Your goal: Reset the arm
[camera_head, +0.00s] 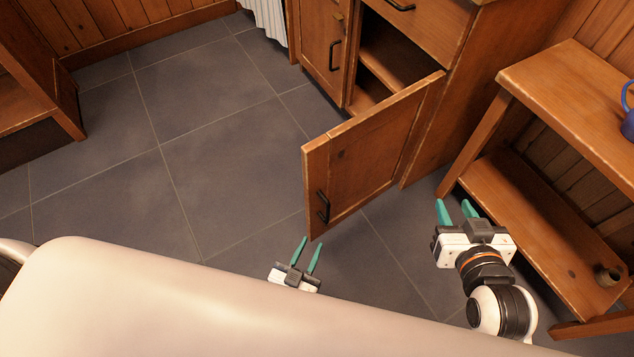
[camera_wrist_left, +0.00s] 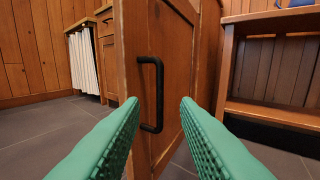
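My left gripper (camera_head: 306,255) is near the bottom middle of the head view, just in front of the open cabinet door (camera_head: 365,155). In the left wrist view its two green fingers (camera_wrist_left: 160,118) are apart with nothing between them touching. The door's black handle (camera_wrist_left: 152,95) stands upright beyond the fingertips; it also shows in the head view (camera_head: 323,207). My right gripper (camera_head: 454,211) is at the right, beside the wooden shelf unit, with its green fingers apart and empty. My own pale body hides most of the left arm.
The cabinet (camera_head: 440,40) stands at the back with its opening exposed. A wooden shelf unit (camera_head: 560,95) is close to the right arm, with a blue object (camera_head: 628,122) on top and a small pot (camera_head: 608,275) below. The tiled floor (camera_head: 210,150) at the left is clear.

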